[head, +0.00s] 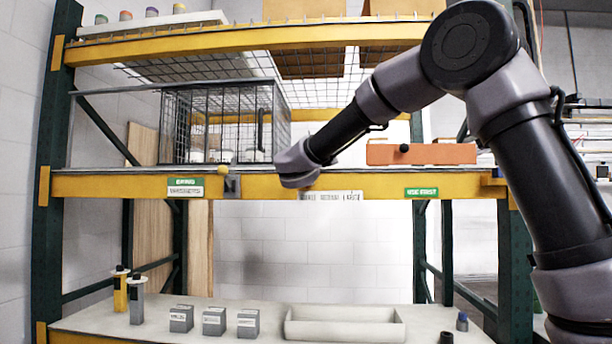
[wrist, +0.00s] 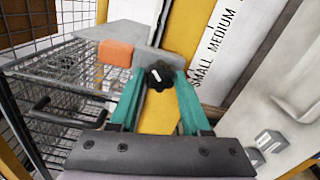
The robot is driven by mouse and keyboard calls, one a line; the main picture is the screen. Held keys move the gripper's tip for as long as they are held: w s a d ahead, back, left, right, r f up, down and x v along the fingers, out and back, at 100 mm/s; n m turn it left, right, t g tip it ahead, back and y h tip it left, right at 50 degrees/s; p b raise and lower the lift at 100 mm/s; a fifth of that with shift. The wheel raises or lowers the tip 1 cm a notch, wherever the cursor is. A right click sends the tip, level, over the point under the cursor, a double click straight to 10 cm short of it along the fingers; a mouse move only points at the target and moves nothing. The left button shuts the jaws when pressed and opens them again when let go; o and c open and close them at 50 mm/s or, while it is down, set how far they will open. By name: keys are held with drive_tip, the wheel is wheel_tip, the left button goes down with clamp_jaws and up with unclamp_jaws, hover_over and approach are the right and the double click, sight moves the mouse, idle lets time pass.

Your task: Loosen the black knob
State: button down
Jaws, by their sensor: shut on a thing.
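The black knob (wrist: 160,75) is lobed, with a white mark on its face, in front of the yellow shelf beam (wrist: 160,115). In the wrist view my gripper (wrist: 159,84) has its two teal fingers on either side of the knob and is shut on it. In the head view the end of my arm (head: 298,170) is at the yellow beam (head: 375,184), left of the middle. It hides the fingers and the held knob there. I cannot tell whether the knob has turned.
A wire cage (head: 222,122) stands on the shelf close to my arm. An orange bin (head: 425,153) with a round black part sits to the right. A yellow-tipped grey bracket (head: 232,187) is on the beam to the left. Small boxes and a white tray (head: 345,327) are below.

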drive_tip(key=n, duration=0.8)
drive_tip(key=shift+f+n, duration=0.1)
drive_tip(key=shift+n, duration=0.3)
idle(0.4)
drive_tip(key=shift+c, duration=1.8)
unclamp_jaws()
drive_tip(key=s, duration=1.1)
drive_tip(key=shift+a, duration=0.2)
